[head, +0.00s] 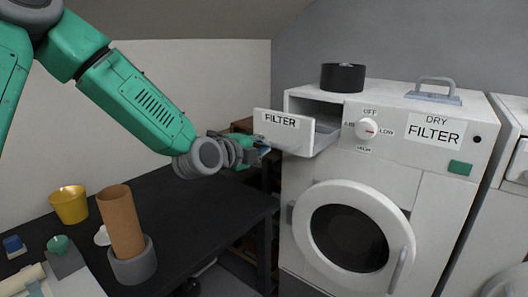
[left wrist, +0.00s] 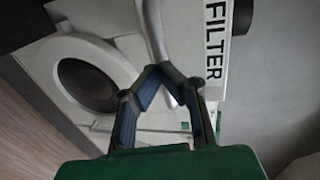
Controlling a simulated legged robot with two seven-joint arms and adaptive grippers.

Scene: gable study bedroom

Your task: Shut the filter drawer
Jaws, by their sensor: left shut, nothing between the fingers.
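The filter drawer (head: 283,131) sticks out of the upper left of a white dryer (head: 375,180), with a FILTER label on its front; it is open. Its labelled front also shows in the left wrist view (left wrist: 207,75), on its side. My left gripper (head: 264,148) is shut and empty at the lower left of the drawer front. In the left wrist view its fingertips (left wrist: 168,76) meet close to the labelled front. I cannot tell whether they touch it. My right gripper is not in view.
A black round container (head: 343,77) and a grey handle (head: 434,88) are on the dryer top. A dark desk (head: 190,205) at left holds a yellow cup (head: 69,204) and a brown tube (head: 121,222) in a grey holder. Another white machine (head: 510,165) stands at right.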

